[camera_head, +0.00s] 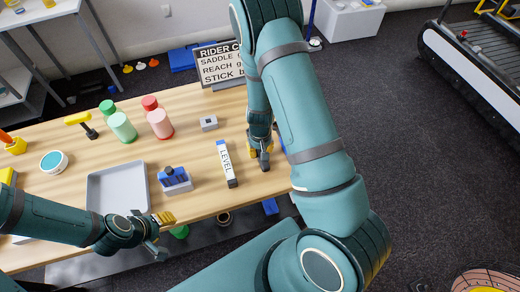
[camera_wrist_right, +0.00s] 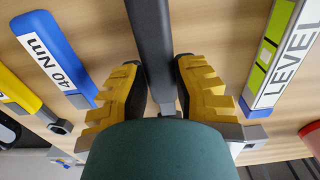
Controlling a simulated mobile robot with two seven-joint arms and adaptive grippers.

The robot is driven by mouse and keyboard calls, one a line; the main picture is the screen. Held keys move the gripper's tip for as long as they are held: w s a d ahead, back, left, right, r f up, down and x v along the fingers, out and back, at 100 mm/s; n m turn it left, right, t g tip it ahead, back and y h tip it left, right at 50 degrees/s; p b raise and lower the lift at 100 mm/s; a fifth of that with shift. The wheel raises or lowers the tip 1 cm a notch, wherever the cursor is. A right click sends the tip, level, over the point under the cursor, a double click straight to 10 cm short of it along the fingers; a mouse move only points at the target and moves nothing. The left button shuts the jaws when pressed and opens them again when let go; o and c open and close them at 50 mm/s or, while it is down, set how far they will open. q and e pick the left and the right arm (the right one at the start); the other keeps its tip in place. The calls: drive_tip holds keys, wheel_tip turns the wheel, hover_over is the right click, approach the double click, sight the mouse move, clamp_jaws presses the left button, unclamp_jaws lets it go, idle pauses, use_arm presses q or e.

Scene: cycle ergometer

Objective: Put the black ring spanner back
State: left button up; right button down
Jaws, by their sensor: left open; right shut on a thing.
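A long dark bar, which looks like the black ring spanner (camera_wrist_right: 151,38), runs up the middle of the right wrist view. Its ends are not clearly visible, so I cannot tell its ring from here. My right gripper (camera_wrist_right: 158,88) has its yellow fingers shut on it from both sides, close over the wooden table (camera_head: 207,98). In the head view my right gripper (camera_head: 261,152) is near the table's right end, partly hidden by my arm. My left gripper (camera_head: 163,234) is open and empty at the table's front edge, beside the grey tray (camera_head: 92,190).
The level (camera_head: 226,164) lies left of my right gripper. In the right wrist view, a blue 40 Nm tool (camera_wrist_right: 52,57) and a yellow-handled tool (camera_wrist_right: 15,92) lie at left. A blue-topped block (camera_head: 175,180), bottles (camera_head: 157,118) and a sign (camera_head: 220,64) stand on the table.

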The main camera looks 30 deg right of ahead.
drive_tip(key=shift+f, duration=0.15)
idle(0.5)
drive_tip(key=c, duration=0.8)
unclamp_jaws()
wheel_tip(320, 180, up, 12)
drive_tip(key=shift+s, duration=0.1)
